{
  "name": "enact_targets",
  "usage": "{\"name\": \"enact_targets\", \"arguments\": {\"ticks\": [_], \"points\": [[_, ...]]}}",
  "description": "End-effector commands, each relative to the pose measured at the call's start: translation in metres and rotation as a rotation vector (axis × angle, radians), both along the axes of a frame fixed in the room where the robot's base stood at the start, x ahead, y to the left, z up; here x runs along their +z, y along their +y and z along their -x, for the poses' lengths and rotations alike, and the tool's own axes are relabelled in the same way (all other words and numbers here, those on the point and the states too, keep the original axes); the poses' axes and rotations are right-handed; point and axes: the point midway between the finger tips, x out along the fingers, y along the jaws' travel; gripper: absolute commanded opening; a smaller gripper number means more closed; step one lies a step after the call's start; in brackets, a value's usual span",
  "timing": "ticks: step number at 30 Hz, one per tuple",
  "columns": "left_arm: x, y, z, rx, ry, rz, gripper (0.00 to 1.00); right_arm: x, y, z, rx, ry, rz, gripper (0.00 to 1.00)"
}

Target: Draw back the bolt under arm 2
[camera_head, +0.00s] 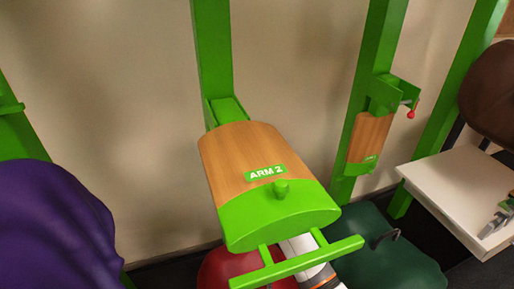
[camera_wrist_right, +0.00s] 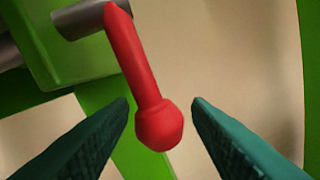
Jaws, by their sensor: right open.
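Arm 2 (camera_head: 240,158) juts out toward me in the head view, a wooden-topped saddle arm with a green end and an "ARM 2" label. The bolt's red handle (camera_wrist_right: 137,60) fills the middle of the right wrist view, tilted, with a rounded knob at its lower end. It joins a grey metal rod (camera_wrist_right: 85,20) beside a green bracket. My right gripper (camera_wrist_right: 161,104) is open, its dark teal fingers on either side of the handle near the knob, with visible gaps. In the head view arm 2 hides the bolt and this gripper. My left gripper is not in view.
A green crossbar (camera_head: 300,262) sits in front of arm 2's end. Another arm (camera_head: 370,138) hangs folded down at the right, with a red-knobbed bolt (camera_head: 410,114). A purple saddle-like shape (camera_head: 55,225) is at left, a dark green one (camera_head: 390,260) below right. A white table (camera_head: 455,185) stands at right.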

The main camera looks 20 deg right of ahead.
Motion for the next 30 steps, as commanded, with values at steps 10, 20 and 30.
{"name": "enact_targets", "arguments": {"ticks": [10,20,30], "points": [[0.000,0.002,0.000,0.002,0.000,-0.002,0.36,0.000,-0.001,-0.003,-0.001,0.000,0.001,0.43],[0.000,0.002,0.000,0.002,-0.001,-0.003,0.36,0.000,-0.001,-0.003,-0.001,0.001,0.001,0.00],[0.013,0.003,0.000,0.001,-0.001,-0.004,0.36,0.001,-0.046,-0.005,-0.005,0.006,0.005,0.00]]}}
